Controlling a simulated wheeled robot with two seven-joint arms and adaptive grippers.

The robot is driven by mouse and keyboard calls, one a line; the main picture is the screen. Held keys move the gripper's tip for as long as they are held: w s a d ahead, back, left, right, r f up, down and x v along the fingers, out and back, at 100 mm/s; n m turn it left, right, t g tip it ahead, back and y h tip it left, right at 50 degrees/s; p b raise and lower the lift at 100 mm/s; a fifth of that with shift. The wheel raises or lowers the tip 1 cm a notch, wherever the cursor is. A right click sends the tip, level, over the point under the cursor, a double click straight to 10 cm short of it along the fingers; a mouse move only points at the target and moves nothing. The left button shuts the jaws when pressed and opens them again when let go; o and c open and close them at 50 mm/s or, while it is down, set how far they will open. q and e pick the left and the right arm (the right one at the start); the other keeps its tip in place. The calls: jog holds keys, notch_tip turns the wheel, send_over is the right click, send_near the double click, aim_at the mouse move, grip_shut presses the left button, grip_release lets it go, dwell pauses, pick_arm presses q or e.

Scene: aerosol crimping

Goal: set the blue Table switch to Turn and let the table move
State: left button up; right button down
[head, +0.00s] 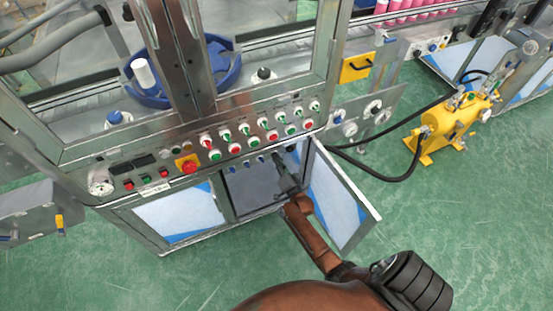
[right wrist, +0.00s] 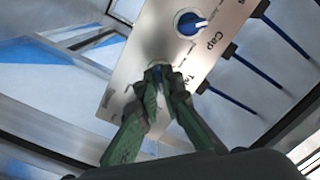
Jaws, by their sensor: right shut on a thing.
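The blue Table switch (right wrist: 157,70) is mostly hidden between the fingertips of my right gripper (right wrist: 164,76) in the right wrist view. The fingers are shut on it, and only a little blue shows. Its label, partly covered, begins with "Ta" on the metal plate (right wrist: 136,62). Which way its pointer faces cannot be seen. In the head view my right gripper (head: 281,164) reaches the row of blue switches under the main panel, above the open cabinet. The turntable (head: 228,78), a blue round tray, is inside the machine behind the frame. My left gripper is not in view.
The open cabinet door (head: 342,195) stands right of my right arm. Red and green knobs (head: 245,143) and a red emergency button (head: 189,167) are on the panel above.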

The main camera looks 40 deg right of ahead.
jog(key=c, duration=2.1)
grip_release()
jog(key=v, duration=1.2)
